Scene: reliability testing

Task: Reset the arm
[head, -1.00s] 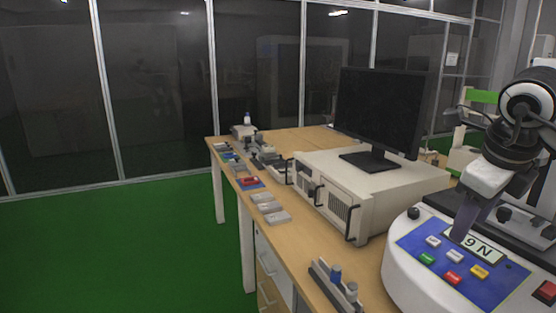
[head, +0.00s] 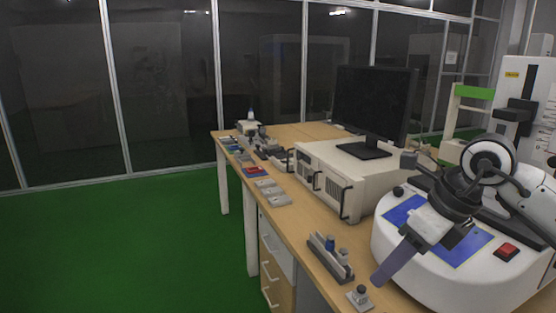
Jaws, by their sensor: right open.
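My right arm comes in from the right side of the head view. My right gripper (head: 384,275) is open and empty, with its grey-violet fingers pointing down and left. Its fingertips show in front of the left edge of the white rounded machine (head: 405,285). The wrist and gripper hide much of the machine's blue panel (head: 468,247), including its display and coloured buttons. A red button (head: 506,251) on the machine's right stays visible. My left gripper is not in view.
A grey holder (head: 329,258) and a small metal block (head: 360,297) stand on the wooden table (head: 290,228) left of the gripper. A white instrument case (head: 345,188) bears a black monitor (head: 373,105). Several small parts lie farther back. The green floor at left is clear.

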